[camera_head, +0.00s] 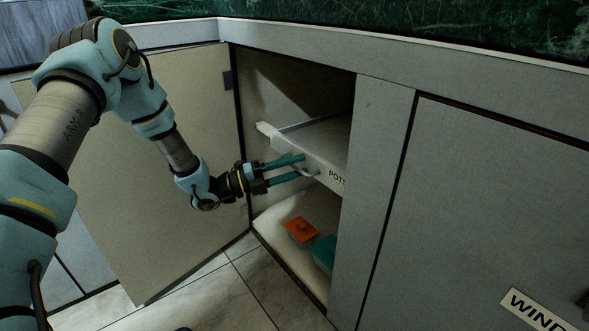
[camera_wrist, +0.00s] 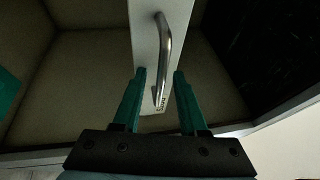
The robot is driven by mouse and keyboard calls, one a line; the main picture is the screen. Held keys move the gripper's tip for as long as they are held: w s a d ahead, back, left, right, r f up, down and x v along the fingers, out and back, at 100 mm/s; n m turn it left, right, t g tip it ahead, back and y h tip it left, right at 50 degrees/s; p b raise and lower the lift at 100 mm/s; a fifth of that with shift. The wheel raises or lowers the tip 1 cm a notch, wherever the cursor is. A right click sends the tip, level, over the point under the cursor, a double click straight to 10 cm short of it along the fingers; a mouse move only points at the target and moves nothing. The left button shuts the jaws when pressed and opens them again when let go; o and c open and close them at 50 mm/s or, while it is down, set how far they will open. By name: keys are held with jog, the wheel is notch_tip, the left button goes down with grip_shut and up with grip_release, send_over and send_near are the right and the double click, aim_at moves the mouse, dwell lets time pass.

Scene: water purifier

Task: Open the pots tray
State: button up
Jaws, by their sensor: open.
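The pots tray (camera_head: 331,175) is a white pull-out tray inside the open cabinet, with a partly hidden "POT" label on its front. Its metal bar handle (camera_wrist: 164,55) shows in the wrist view, running along the white tray front (camera_wrist: 146,35). My gripper (camera_head: 302,166) is open at the tray front, beside the handle. In the wrist view my gripper (camera_wrist: 160,72) has one teal finger on each side of the handle's near end, with gaps between. I cannot tell whether either finger touches the tray front.
The cabinet door (camera_head: 150,170) stands wide open at the left. An orange item (camera_head: 301,231) and a teal item (camera_head: 324,250) lie on the cabinet floor below the tray. A closed door (camera_head: 490,200) with a "WIND" label is at the right. The cabinet's upright post (camera_head: 372,200) borders the opening.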

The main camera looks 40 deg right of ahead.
grip_shut()
dwell(0.3)
dwell(1.1)
